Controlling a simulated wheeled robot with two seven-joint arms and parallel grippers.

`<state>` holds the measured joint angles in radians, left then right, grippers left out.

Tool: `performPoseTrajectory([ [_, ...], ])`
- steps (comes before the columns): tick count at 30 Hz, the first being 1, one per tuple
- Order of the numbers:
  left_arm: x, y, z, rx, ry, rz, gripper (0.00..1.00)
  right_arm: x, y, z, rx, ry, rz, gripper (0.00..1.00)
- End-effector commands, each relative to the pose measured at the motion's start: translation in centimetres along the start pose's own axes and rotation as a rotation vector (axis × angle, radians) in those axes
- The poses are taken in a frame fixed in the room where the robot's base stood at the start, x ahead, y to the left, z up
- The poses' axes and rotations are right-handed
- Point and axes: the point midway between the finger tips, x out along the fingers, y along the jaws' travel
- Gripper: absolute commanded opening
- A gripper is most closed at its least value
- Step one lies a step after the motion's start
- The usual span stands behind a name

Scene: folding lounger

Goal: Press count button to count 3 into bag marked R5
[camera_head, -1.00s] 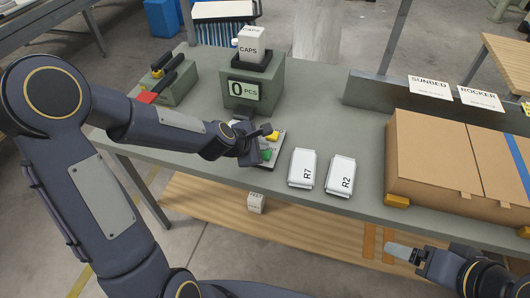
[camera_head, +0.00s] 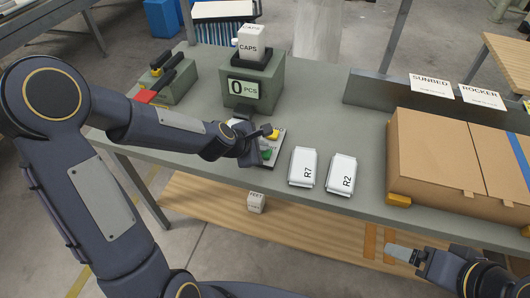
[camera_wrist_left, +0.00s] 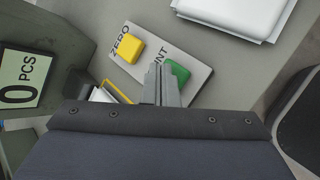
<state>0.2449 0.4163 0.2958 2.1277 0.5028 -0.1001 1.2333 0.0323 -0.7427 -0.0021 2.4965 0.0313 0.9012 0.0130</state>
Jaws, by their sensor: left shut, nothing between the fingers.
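The counter (camera_head: 252,88) is a grey-green machine whose display reads 0 PCS; it also shows in the left wrist view (camera_wrist_left: 20,82). The button plate (camera_wrist_left: 195,52) carries a yellow button (camera_wrist_left: 125,47) by the word ZERO and a green button (camera_wrist_left: 177,73) by a partly hidden word ending in NT. My left gripper (camera_wrist_left: 160,75) is shut and empty, its tips close beside the green button; I cannot tell if they touch. A white item with a yellow edge (camera_wrist_left: 103,95) is mostly hidden behind the gripper. No R5 mark is readable. My right gripper (camera_head: 403,253) is at lower right.
White bags marked R7 (camera_head: 303,166) and R2 (camera_head: 341,174) lie on the table right of the button plate. A cardboard box (camera_head: 450,155) fills the table's right side. A CAPS box (camera_head: 251,45) sits on the counter.

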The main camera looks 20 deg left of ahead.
Motion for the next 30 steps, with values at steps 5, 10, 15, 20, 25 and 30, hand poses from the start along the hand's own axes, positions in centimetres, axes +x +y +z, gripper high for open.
performPoseTrajectory([
  [5,-0.04,0.04,0.03,0.000,0.000,0.000,0.00,-0.04,-0.02,-0.02,0.000,0.000,0.000,0.85],
  [10,0.03,-0.02,-0.03,0.000,0.000,0.000,0.00,0.05,0.03,0.02,0.000,0.000,0.000,0.85],
  [15,0.18,-0.12,-0.13,0.000,0.000,0.000,0.00,0.24,0.11,0.12,0.000,0.000,0.000,0.85],
  [20,0.30,-0.21,-0.22,0.000,0.000,0.000,0.00,0.40,0.18,0.20,0.000,0.000,0.000,0.85],
  [25,0.43,-0.31,-0.32,0.000,0.000,0.000,0.00,0.57,0.26,0.29,0.000,0.000,0.000,0.85],
  [30,0.56,-0.40,-0.42,0.000,0.000,0.000,0.00,0.74,0.34,0.37,0.000,0.000,0.000,0.85],
])
